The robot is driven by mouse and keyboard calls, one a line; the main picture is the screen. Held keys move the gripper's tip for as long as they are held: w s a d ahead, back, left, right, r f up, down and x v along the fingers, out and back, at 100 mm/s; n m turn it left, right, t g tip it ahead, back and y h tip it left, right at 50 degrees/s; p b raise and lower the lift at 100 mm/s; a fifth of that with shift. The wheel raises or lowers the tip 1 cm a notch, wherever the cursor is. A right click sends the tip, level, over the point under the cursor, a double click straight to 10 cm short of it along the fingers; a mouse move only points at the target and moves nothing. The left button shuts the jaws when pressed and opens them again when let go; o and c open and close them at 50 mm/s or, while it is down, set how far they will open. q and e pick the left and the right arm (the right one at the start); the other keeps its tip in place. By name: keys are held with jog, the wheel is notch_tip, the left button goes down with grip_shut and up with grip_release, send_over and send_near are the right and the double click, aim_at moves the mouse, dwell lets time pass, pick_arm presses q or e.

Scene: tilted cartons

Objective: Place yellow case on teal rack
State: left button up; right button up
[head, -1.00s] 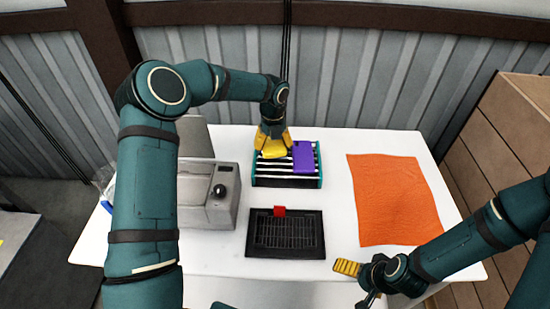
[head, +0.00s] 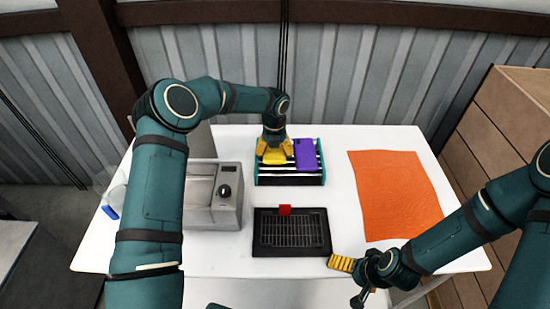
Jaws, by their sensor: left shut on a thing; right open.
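The teal rack (head: 322,178) stands at the back middle of the table, with teal ends and black and white slats. A purple case (head: 306,155) rests on its right part. My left gripper (head: 275,150), with yellow fingers, is shut on the yellow case (head: 275,158) at the rack's left part. The fingers hide much of the case, and I cannot tell whether it touches the slats. My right gripper (head: 350,268) is open and empty at the table's front edge, far from the rack.
A grey machine with a black knob (head: 213,197) stands left of the rack. An orange cloth (head: 397,197) lies at right. A cardboard box (head: 497,135) stands beyond the table's right edge.

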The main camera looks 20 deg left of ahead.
aim_at(274, 152)
pick_arm(q)
jog(key=shift+f, duration=1.75)
jog(key=shift+f, duration=0.2)
jog(key=o, duration=1)
jog(key=shift+r, duration=0.1)
notch_tip(274, 152, up, 12)
jog(key=shift+r, duration=0.15)
